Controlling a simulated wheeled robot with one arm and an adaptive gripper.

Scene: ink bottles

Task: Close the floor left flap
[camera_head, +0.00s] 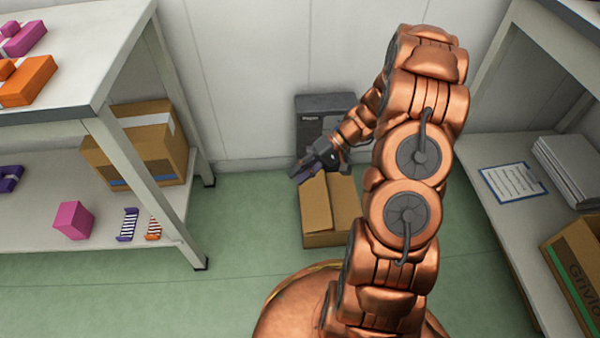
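A brown cardboard box (326,239) stands on the green floor below the back wall, partly hidden by my arm on its right. Its left flap (315,205) lies over the left part of the top, nearly flat or slightly tilted; I cannot tell exactly. The right flap (345,196) shows beside it, with a visible seam between them. My gripper (300,175) is at the far left corner of the box, above or touching the left flap's far end. Its fingers are small and dark, and their opening is unclear. I see nothing held in it.
A dark grey box (309,127) stands against the wall behind the gripper. Shelving stands at left (112,140) and right (482,205), with a cardboard box (140,150) on the left lower shelf. The floor left of the box is clear.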

